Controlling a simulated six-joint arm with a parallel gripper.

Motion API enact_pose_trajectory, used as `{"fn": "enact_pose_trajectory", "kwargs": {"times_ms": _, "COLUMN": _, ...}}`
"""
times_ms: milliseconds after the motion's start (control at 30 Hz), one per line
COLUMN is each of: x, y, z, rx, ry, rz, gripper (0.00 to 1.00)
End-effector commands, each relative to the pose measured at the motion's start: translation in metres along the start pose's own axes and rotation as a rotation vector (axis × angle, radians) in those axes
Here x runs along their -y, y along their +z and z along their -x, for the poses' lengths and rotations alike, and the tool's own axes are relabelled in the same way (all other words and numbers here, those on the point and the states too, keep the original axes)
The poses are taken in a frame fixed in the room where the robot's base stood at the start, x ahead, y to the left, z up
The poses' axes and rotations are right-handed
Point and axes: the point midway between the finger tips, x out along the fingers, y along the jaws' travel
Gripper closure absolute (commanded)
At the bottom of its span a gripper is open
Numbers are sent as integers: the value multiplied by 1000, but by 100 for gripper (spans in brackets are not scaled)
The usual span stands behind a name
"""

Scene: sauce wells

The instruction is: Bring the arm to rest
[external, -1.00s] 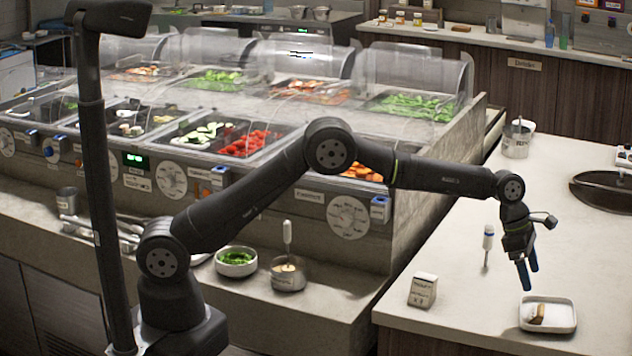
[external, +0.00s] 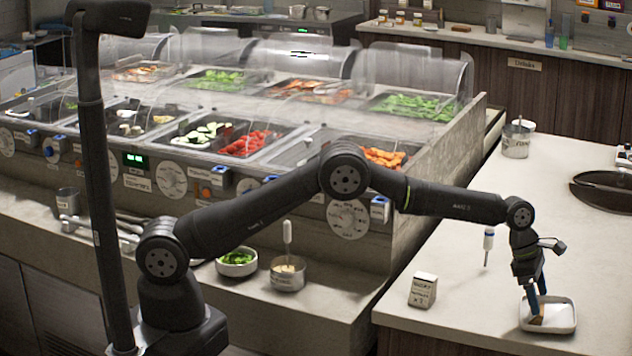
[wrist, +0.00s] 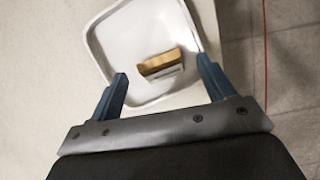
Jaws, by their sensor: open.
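My gripper (external: 537,304) is at the right of the external view, pointing down over a small white square dish (external: 562,323). In the wrist view, my gripper (wrist: 162,92) has its blue fingers spread apart. A brown and white piece (wrist: 160,64) lies in the white dish (wrist: 112,38), ahead of and between the fingertips. The fingers do not touch it in the wrist view. In the external view the fingers hide most of the piece.
A small labelled card block (external: 423,290) stands left of the dish. A white and blue upright stick (external: 488,245) stands behind it. A labelled pot (external: 516,139) and a dark pan (external: 603,190) are farther back. The counter between them is clear.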

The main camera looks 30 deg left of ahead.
Motion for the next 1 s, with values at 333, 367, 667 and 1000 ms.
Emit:
{"fn": "enact_pose_trajectory", "kwargs": {"times_ms": 333, "x": 38, "y": 17, "z": 45, "rx": -2, "ry": -2, "rz": -3, "gripper": 25}}
{"fn": "enact_pose_trajectory", "kwargs": {"times_ms": 367, "x": 43, "y": 17, "z": 48, "rx": -3, "ry": -2, "rz": -2, "gripper": 25}}
{"fn": "enact_pose_trajectory", "kwargs": {"times_ms": 667, "x": 94, "y": 26, "z": 78, "rx": -2, "ry": -1, "rz": -2, "gripper": 25}}
{"fn": "enact_pose_trajectory", "kwargs": {"times_ms": 1000, "x": 100, "y": 15, "z": 101, "rx": -3, "ry": -42, "rz": -95, "gripper": 25}}
